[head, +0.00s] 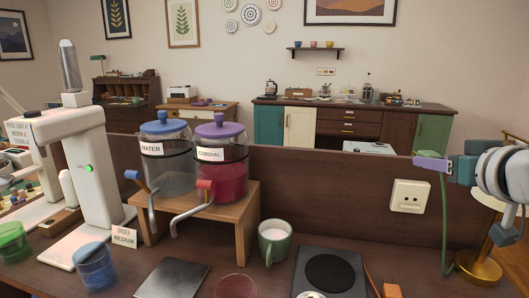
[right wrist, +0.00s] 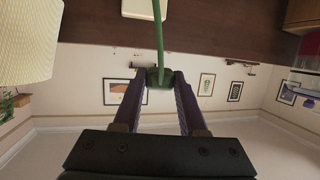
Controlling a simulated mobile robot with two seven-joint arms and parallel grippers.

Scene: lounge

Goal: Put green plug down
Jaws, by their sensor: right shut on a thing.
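My right gripper (head: 431,163) is at the right of the head view, raised above and to the right of the white wall socket (head: 409,196). Its purple fingers are shut on the green plug (right wrist: 159,77), which sits between the fingertips in the right wrist view. In the head view the fingers mostly hide the plug. Its green cable (head: 444,225) hangs from the gripper down to the counter. The socket panel is fixed to the brown upright board and its holes show empty; it also shows at the top of the right wrist view (right wrist: 146,8). My left gripper is not in view.
A brass lamp base (head: 478,268) stands under my right arm. A hotplate (head: 330,272), a green mug (head: 274,241) and a wooden stand (head: 245,217) with two drink dispensers are on the counter. A white machine (head: 92,190) is at left. Little bare counter shows below the socket.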

